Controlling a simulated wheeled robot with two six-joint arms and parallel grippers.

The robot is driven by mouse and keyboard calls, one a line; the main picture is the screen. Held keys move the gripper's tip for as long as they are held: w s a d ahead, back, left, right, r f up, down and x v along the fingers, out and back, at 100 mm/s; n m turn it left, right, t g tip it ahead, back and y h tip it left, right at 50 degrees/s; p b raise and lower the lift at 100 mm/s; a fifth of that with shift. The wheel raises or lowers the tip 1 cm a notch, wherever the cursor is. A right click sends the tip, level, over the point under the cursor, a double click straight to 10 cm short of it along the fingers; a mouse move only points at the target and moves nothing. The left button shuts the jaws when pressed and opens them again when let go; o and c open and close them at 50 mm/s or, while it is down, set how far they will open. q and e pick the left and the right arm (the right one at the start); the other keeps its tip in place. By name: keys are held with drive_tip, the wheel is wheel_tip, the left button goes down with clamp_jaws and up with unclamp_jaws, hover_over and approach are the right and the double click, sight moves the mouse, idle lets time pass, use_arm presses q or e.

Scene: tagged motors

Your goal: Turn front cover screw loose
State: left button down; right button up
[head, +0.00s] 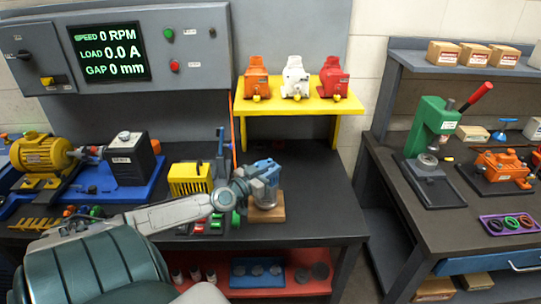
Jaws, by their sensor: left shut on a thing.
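My left gripper (264,184) is at the front middle of the left bench, pointing down over a grey rounded part (265,200) on a small wooden block (268,214). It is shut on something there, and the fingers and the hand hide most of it. I cannot make out a front cover screw as a separate thing. My right gripper is not in view.
A yellow motor (42,152) and a dark block (133,158) stand on a blue base at left. A yellow cage (190,179) is left of my gripper. A yellow shelf (300,105) behind bears three small motors. A green press (431,125) stands on the right bench.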

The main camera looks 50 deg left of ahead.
use_arm(q)
drive_tip(key=shift+r+n+y+p, duration=0.25)
drive_tip(key=shift+n+y+p, duration=0.95)
drive_tip(key=shift+y+p, duration=0.7)
drive_tip(key=shift+d+f+n+g+y+p, duration=0.1)
drive_tip(key=shift+n+g+y+p, duration=0.4)
drive_tip(key=shift+n+y+p, duration=0.4)
drive_tip(key=n+g+y, duration=0.1)
drive_tip(key=y, duration=0.1)
drive_tip(key=n+y, duration=0.1)
drive_tip(key=y, duration=0.1)
drive_tip(key=shift+f+g, duration=0.2)
drive_tip(key=shift+g, duration=0.2)
drive_tip(key=n+g+y, duration=0.4)
drive_tip(key=y, duration=0.1)
drive_tip(key=shift+n+g, duration=0.4)
drive_tip(key=n+g+y, duration=0.1)
drive_tip(key=g, duration=0.1)
drive_tip(key=n+g+y, duration=0.1)
drive_tip(key=n+g, duration=0.1)
drive_tip(key=shift+g+y, duration=0.3)
drive_tip(key=shift+g, duration=0.1)
drive_tip(key=shift+n+g+y, duration=0.4)
drive_tip(key=shift+n+g, duration=1.3)
drive_tip(key=shift+g, duration=0.6)
drive_tip(key=shift+s+g, duration=0.1)
drive_tip(key=shift+g, duration=0.2)
drive_tip(key=c, duration=1.5)
unclamp_jaws()
drive_tip(key=shift+o, duration=0.2)
